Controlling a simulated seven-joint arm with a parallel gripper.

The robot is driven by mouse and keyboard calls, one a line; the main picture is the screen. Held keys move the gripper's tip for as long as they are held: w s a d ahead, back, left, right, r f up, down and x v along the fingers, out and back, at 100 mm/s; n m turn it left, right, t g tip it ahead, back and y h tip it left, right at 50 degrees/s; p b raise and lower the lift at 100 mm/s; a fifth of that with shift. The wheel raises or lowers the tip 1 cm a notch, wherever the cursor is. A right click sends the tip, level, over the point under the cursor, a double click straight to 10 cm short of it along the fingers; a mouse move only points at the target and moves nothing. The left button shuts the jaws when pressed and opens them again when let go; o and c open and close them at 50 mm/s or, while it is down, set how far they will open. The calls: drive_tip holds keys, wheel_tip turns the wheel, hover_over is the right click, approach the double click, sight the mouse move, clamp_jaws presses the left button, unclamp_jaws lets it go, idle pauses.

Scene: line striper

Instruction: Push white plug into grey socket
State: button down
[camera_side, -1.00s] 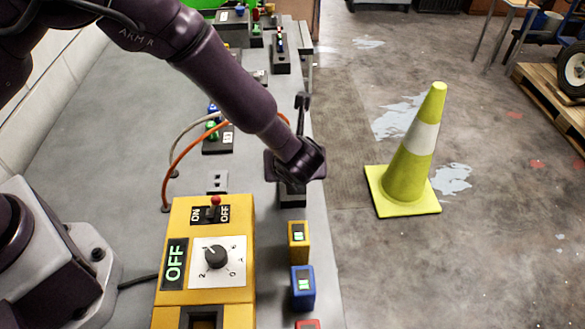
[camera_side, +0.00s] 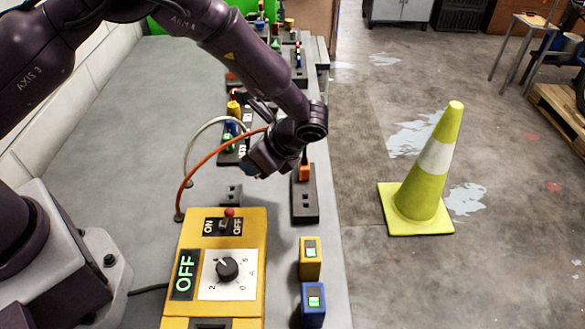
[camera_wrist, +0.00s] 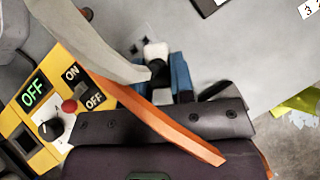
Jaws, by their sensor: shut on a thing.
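My gripper (camera_side: 260,160) is shut on the white plug (camera_wrist: 155,52), which shows between its blue fingertips in the wrist view (camera_wrist: 172,75). A thick white cable (camera_wrist: 85,40) leads toward the plug. In the side view the plug is hidden by my gripper, and the white cable (camera_side: 190,150) arcs up behind it. The grey socket (camera_side: 231,193) is a small block with dark holes on the bench, below and left of my gripper. In the wrist view the socket (camera_wrist: 134,46) lies just beyond the plug. Whether they touch cannot be told.
An orange cable (camera_side: 187,183) arcs beside the white one and crosses close in front of the wrist camera. An orange plug (camera_side: 304,172) stands in a black block (camera_side: 304,208) to the right. A yellow control box (camera_side: 250,245) reading OFF stands in front.

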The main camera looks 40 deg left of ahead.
drive_tip(key=s+a+n+g+h, duration=0.1)
drive_tip(key=n, duration=0.1)
drive_tip(key=a+n+g+h, duration=0.1)
drive_tip(key=n+g, duration=0.1)
drive_tip(key=n, duration=0.1)
drive_tip(key=s+a+n+g+h, duration=0.1)
drive_tip(key=n, duration=0.1)
drive_tip(key=shift+s+a+r+n, duration=0.2)
drive_tip(key=shift+s+n, duration=0.15)
drive_tip(key=shift+n, duration=0.05)
drive_tip(key=n+h, duration=0.1)
drive_tip(key=n, duration=0.1)
drive_tip(key=s+n+g+h, duration=0.1)
drive_tip(key=n+h, duration=0.1)
drive_tip(key=r+n+h, duration=0.1)
drive_tip(key=n, duration=0.2)
drive_tip(key=shift+s+a+g+h, duration=0.3)
drive_tip(key=shift+s+a+h, duration=0.05)
drive_tip(key=shift+a+h, duration=0.05)
drive_tip(key=shift+w+d+f+n+t+h, duration=0.1)
drive_tip(key=shift+f+n+t+h, duration=0.35)
drive_tip(key=shift+n+h, duration=0.75)
drive_tip(key=shift+w+a+f+n+t+h, duration=0.15)
drive_tip(key=shift+f+n+t+h, duration=0.35)
drive_tip(key=shift+n, duration=1.25)
drive_tip(key=shift+w+d+f+n+t+h, duration=0.2)
drive_tip(key=shift+f+n+h, duration=0.4)
drive_tip(key=shift+n+h, duration=0.65)
